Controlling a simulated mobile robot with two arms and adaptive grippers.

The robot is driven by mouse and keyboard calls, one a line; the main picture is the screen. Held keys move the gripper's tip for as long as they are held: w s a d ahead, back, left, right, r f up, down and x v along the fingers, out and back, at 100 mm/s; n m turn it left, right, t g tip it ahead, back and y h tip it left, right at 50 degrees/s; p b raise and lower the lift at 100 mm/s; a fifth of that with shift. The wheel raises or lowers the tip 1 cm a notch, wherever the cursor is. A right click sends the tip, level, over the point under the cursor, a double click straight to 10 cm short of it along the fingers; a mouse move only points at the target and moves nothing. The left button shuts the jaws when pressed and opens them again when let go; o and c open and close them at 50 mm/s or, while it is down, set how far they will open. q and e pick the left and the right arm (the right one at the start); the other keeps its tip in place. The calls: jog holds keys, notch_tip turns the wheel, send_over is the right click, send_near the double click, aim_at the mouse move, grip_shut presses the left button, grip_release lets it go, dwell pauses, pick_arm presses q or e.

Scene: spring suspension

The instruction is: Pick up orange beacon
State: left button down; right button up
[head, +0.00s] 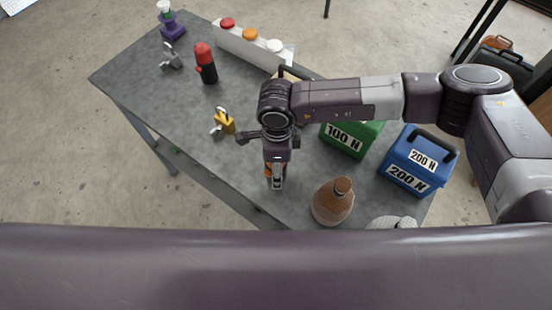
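My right arm comes in from the right over the grey table, and its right gripper (277,184) points down near the table's front edge. A small orange thing (267,170) shows at the gripper's left side, mostly hidden by it; it may be the orange beacon, but its shape and whether the fingers touch it cannot be told. Another orange round piece (250,34) sits on a long white box (257,50) at the back, between a red one (227,23) and a white one (275,45). My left gripper is not in view.
On the grey table (150,90) stand a red-and-black cylinder (206,65), a yellow padlock (223,123), a grey padlock (171,60), a purple item (172,27), a green weight (345,140), a blue weight (417,160) and a brown flask (333,203). The table's left part has free room.

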jog(key=shift+f, duration=0.3)
jog(key=shift+c, duration=0.5)
jog(key=c, duration=1.2)
jog(key=shift+r, duration=0.1)
jog(key=shift+c, duration=0.2)
